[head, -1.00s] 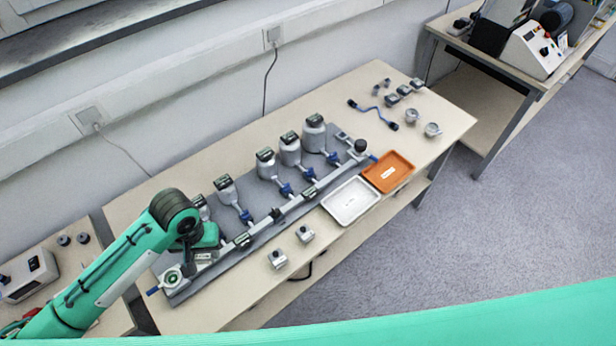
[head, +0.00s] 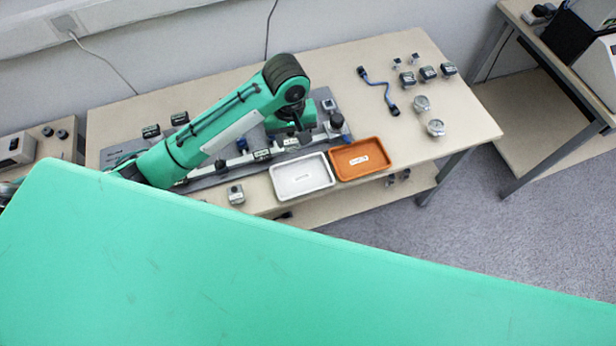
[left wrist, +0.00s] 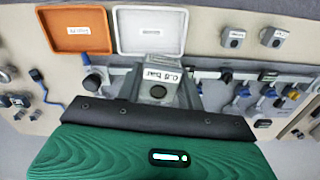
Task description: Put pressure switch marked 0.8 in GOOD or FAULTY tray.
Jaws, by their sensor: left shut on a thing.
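My left gripper (head: 292,128) is shut on the pressure switch, a grey block with a white label reading 0.8 bar (left wrist: 160,76) in the left wrist view. In the head view the arm mostly hides the switch. The gripper is above the right part of the manifold, behind the trays. The white tray (head: 303,190) and the orange tray (head: 360,174) sit side by side at the table's front edge. Both look empty, apart from a small label in each that I cannot read surely. They also show in the left wrist view, white (left wrist: 183,46) and orange (left wrist: 77,48). My right gripper is out of view.
Small grey switches (head: 236,195) stand on the table left of the white tray; the left wrist view shows two (left wrist: 232,38). The manifold with blue-handled valves runs behind the trays. A blue hose (head: 375,85), gauges (head: 435,127) and dark-topped parts (head: 428,73) lie at the right.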

